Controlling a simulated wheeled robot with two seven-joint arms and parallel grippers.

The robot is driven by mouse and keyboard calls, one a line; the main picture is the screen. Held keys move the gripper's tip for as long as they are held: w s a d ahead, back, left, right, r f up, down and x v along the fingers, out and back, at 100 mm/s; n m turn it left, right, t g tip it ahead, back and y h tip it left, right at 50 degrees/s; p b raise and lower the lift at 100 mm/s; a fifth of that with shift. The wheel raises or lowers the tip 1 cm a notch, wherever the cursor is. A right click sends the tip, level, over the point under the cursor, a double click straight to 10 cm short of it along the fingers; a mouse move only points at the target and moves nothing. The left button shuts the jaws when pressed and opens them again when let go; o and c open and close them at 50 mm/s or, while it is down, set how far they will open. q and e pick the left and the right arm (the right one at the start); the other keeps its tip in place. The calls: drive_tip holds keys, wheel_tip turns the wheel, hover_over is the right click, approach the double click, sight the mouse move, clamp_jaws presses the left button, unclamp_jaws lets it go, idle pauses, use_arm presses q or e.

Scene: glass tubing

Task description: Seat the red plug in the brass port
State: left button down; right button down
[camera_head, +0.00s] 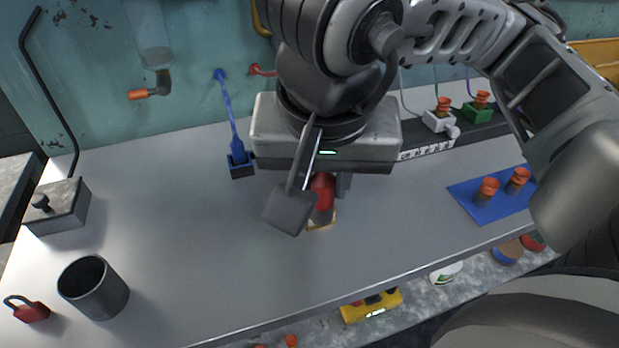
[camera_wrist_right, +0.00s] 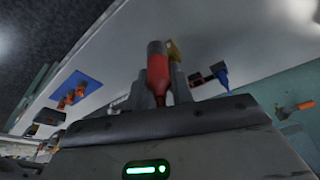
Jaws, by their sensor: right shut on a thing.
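The red plug (camera_head: 321,190) is between the fingers of my right gripper (camera_head: 318,197), which is shut on it above the grey bench. In the right wrist view the red plug (camera_wrist_right: 158,78) has a grey end pointing away from the gripper. A brass-coloured piece (camera_head: 321,222), apparently the brass port, is low by the plug, mostly hidden by the gripper. In the right wrist view the brass piece (camera_wrist_right: 173,52) appears beside the plug's grey end; I cannot tell whether they touch. My left gripper is not in view.
A blue plug (camera_head: 238,158) on a blue cord is left of the gripper. A blue mat (camera_head: 468,204) with orange-topped pieces lies right. A dark cup (camera_head: 92,287) and red padlock (camera_head: 30,309) are at front left. The middle-left bench is clear.

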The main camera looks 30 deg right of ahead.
drive_tip(key=w+d+f, duration=0.2)
drive_tip(key=w, duration=0.1)
drive_tip(key=w+d+f, duration=0.1)
drive_tip(key=w+f, duration=0.2)
drive_tip(key=w+d+f, duration=0.2)
drive_tip(key=shift+w+d+f, duration=0.25)
drive_tip(key=shift+w+d, duration=0.05)
drive_tip(key=shift+w, duration=0.1)
drive_tip(key=shift+w+d+f, duration=0.1)
drive_tip(key=shift+w+f, duration=0.1)
drive_tip(key=shift+f, duration=0.15)
drive_tip(key=x, duration=0.3)
drive_tip(key=shift+s+f+p, duration=0.15)
drive_tip(key=shift+p, duration=0.2)
drive_tip(key=shift+f, duration=0.15)
drive_tip(key=shift+f+b, duration=0.25)
drive_tip(key=shift+b, duration=0.1)
drive_tip(key=c, duration=1.2)
unclamp_jaws()
drive_tip(key=shift+r, duration=0.1)
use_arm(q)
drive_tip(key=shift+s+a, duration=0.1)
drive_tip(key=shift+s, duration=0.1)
use_arm(e)
drive_tip(key=shift+r, duration=0.1)
